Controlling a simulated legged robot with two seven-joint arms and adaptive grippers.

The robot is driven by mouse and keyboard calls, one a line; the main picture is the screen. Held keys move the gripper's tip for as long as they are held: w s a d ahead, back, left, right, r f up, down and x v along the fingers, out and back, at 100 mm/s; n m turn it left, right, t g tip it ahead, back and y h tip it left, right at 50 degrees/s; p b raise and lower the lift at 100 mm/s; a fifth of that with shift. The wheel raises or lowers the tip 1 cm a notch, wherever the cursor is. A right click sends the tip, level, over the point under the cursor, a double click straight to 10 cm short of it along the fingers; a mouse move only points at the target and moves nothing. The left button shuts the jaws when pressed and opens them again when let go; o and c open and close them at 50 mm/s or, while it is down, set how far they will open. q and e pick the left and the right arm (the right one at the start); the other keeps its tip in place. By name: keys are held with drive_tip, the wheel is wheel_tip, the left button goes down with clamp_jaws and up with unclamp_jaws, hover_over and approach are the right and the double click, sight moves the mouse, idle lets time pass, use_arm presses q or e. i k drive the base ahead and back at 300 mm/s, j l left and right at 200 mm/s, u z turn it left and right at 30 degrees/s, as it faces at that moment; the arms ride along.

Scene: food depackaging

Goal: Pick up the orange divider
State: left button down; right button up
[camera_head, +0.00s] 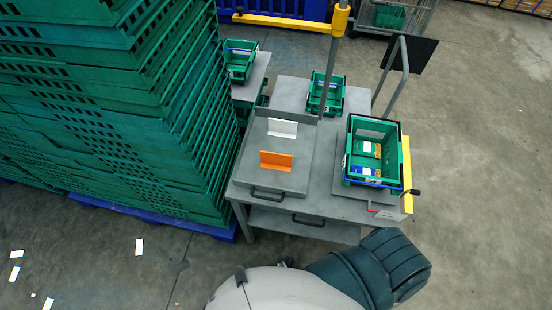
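The orange divider (276,161) stands on the grey top of the work table (262,182), toward its front left. It looks like a bent strip with an upright face and a low foot. A white divider (283,128) of similar shape stands just behind it, apart from it. Nothing touches the orange divider. Neither of my grippers can be made out in the head view; only parts of my own body show at the bottom edge, short of the table.
A tall stack of green crates (120,110) rises close on the table's left. A green crate (359,182) with packages stands on the table's right, beside a yellow bar (407,175). A smaller green crate (326,92) is at the back. A yellow-topped post (340,20) rises behind.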

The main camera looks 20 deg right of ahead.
sight(276, 160)
drive_tip(key=k+l+z, duration=0.15)
drive_tip(key=z, duration=0.9)
